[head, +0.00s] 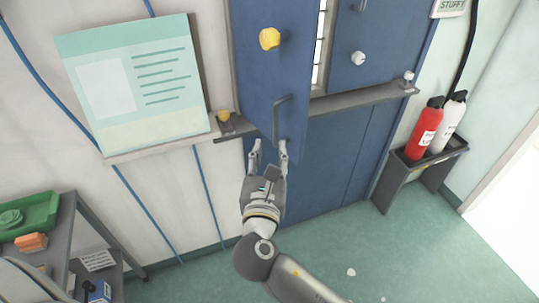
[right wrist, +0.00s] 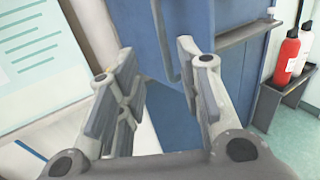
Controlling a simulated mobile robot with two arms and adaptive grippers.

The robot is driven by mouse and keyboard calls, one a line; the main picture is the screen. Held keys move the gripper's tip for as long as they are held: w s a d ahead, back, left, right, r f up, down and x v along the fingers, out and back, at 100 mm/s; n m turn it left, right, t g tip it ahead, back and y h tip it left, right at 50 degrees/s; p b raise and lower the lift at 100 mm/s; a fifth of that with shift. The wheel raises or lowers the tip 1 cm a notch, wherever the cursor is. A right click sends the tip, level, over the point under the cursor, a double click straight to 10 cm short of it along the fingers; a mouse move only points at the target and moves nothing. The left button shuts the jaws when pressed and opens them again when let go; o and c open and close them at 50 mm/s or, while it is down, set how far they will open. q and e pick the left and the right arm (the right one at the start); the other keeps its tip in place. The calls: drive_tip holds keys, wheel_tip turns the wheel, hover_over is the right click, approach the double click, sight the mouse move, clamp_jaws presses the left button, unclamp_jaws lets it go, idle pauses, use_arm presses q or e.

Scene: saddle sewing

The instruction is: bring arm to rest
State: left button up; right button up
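My right gripper (head: 269,152) is in front of the blue cabinet doors, just below the handle (head: 277,118) of an upper door (head: 262,75) that stands partly open. In the right wrist view the fingers (right wrist: 158,85) are spread apart with nothing between them. Whether a fingertip touches the door edge or handle, I cannot tell. My right arm reaches up from the bottom of the head view. My left gripper is not in view.
A grey ledge (head: 362,99) runs across the doors. A yellow knob (head: 269,38) and a white knob (head: 357,58) stick out. A red extinguisher (head: 425,128) and a white one (head: 447,122) stand in a rack at right. A shelf (head: 66,225) is at left. Green floor (head: 400,250) is mostly clear.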

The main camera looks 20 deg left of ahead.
idle(0.4)
